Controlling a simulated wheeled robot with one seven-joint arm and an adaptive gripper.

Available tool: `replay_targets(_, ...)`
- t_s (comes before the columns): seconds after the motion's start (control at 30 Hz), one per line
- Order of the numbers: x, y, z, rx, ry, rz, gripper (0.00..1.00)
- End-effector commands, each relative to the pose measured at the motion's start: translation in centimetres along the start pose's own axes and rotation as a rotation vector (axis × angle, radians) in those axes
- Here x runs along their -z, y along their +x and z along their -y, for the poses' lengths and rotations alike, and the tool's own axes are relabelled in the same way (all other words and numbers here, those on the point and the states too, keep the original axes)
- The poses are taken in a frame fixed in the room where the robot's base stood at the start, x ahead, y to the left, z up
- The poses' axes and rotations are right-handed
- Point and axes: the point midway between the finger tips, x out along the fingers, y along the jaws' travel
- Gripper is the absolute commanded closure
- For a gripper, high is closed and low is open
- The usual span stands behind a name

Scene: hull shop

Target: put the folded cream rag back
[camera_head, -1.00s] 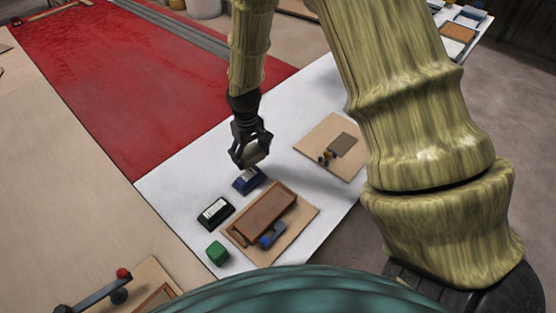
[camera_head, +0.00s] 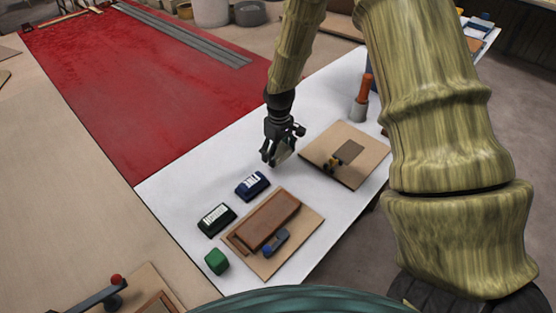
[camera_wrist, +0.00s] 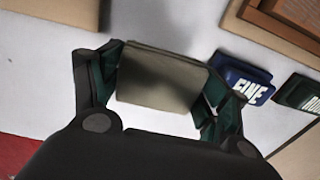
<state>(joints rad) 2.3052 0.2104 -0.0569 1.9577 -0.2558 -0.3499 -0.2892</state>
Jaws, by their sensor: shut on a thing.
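The folded cream rag (camera_wrist: 158,80) is a flat, beige-grey block between my gripper's fingers in the wrist view. My gripper (camera_head: 277,158) is shut on it and holds it over the white table sheet (camera_head: 215,165); the height above the sheet is hard to tell. In the head view the rag (camera_head: 283,153) is partly hidden by the fingers. My gripper also shows in the wrist view (camera_wrist: 160,85), with a finger on either side of the rag. A blue block (camera_head: 253,185) labelled "FINE" lies near the gripper, apart from it.
A dark green labelled block (camera_head: 216,220) and a green cube (camera_head: 216,261) lie at the lower left. A board (camera_head: 291,252) bears a brown wooden piece (camera_head: 267,220) and a blue-ended tool (camera_head: 275,243). Another board (camera_head: 372,171) holds a dark patch.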

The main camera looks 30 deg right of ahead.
Motion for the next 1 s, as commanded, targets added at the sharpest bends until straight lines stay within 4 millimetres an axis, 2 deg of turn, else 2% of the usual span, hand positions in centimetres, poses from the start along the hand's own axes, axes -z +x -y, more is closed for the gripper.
replay_targets(0.17, 0.0, 0.8, 0.0, 0.000, 0.000, 0.000, 0.51)
replay_targets(0.5, 0.0, 4.1, 0.0, 0.000, 0.000, 0.000, 0.51)
replay_targets(0.9, 0.0, 4.6, 0.0, 0.000, 0.001, -0.001, 0.51)
replay_targets(0.93, 0.0, 4.5, 0.0, 0.000, 0.001, -0.001, 0.21)
replay_targets(1.0, 0.0, 4.5, 0.0, 0.000, 0.000, -0.001, 0.08)
